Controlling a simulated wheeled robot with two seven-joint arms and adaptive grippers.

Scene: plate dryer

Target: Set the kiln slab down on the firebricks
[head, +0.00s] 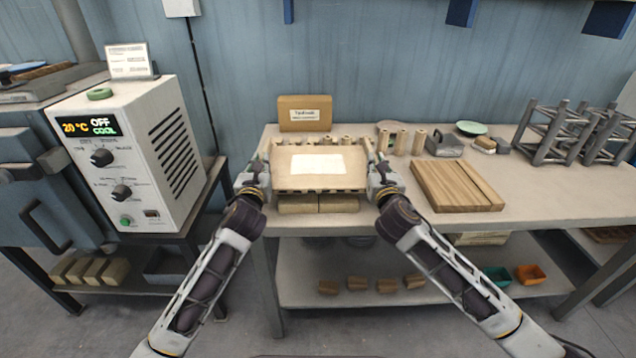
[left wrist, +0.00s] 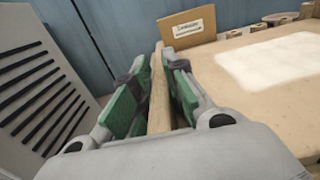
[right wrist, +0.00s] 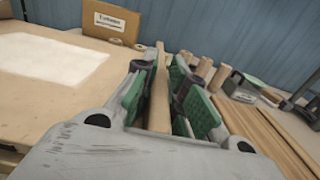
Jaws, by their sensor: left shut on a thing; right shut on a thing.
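The kiln slab (head: 320,183) is a flat tan board with a white rectangle on top, roughly level over the near left part of the bench. It also shows in the left wrist view (left wrist: 220,95) and the right wrist view (right wrist: 75,100). Tan firebricks (head: 297,205) show below its front edge; whether the slab touches them is unclear. My left gripper (head: 262,165) is shut on a wooden bar (left wrist: 158,95) at the slab's left side. My right gripper (head: 374,165) is shut on a similar bar (right wrist: 159,95) at the right side. How the bars join the slab is hidden.
A labelled cardboard box (head: 305,112) and small wooden posts stand behind the slab. A slatted wooden board (head: 455,186) lies to the right, with metal racks (head: 560,130) beyond. A white control box (head: 130,150) stands at left. Bare bench lies right of the slatted board.

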